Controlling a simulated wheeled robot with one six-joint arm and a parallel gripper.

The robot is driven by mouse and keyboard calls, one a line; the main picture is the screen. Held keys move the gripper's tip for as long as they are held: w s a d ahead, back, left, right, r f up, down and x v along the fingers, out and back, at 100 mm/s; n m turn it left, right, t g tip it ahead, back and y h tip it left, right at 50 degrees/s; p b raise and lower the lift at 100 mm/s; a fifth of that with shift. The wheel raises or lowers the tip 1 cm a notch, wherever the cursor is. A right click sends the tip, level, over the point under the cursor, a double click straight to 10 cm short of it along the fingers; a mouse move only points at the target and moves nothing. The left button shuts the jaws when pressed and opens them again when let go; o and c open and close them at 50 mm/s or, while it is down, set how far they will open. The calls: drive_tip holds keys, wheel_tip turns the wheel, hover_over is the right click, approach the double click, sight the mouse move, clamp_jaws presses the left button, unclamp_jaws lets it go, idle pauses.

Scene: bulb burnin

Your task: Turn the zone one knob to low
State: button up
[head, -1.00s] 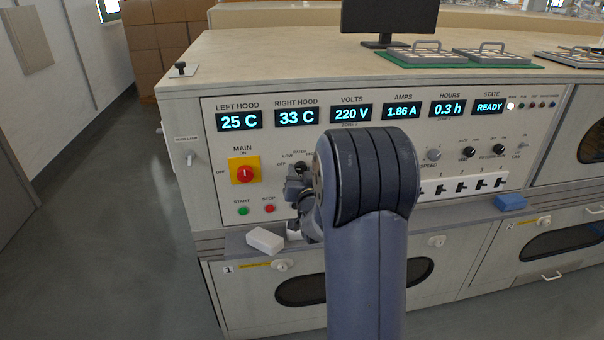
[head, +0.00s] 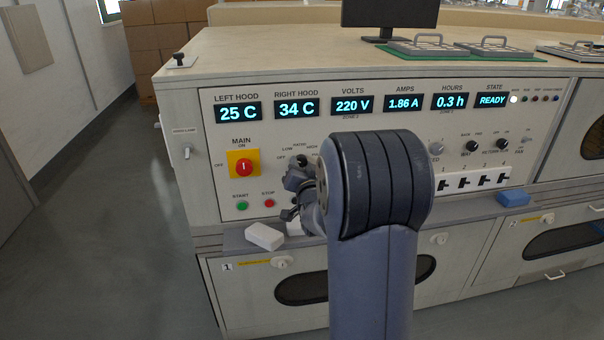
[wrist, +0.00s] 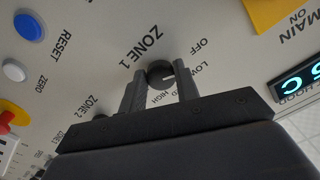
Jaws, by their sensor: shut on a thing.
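The zone one knob (wrist: 158,72) is a small dark round knob with a white pointer mark, on the pale control panel. Its printed labels OFF, LOW, RATED and HIGH run around it. In the wrist view its mark points roughly toward LOW. My gripper (wrist: 161,80) is shut on the knob, one dark finger on each side. In the head view the knob (head: 302,160) shows below the RATED label, with my wrist just under it. My arm hides the panel to the right of it.
The yellow main switch (head: 244,166) with its red knob is left of my gripper. Green start (head: 242,206) and red stop (head: 269,203) buttons sit below. A white block (head: 265,236) and a blue block (head: 514,198) lie on the ledge.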

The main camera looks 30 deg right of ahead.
drive_tip(key=m+b, duration=0.3)
drive_tip(key=m, duration=0.1)
drive_tip(key=shift+m, duration=0.4)
drive_tip(key=shift+b, duration=0.3)
drive_tip(key=o, duration=1)
drive_tip(key=v, duration=1.1)
drive_tip(key=shift+w+r, duration=0.1)
drive_tip(key=shift+w, duration=0.1)
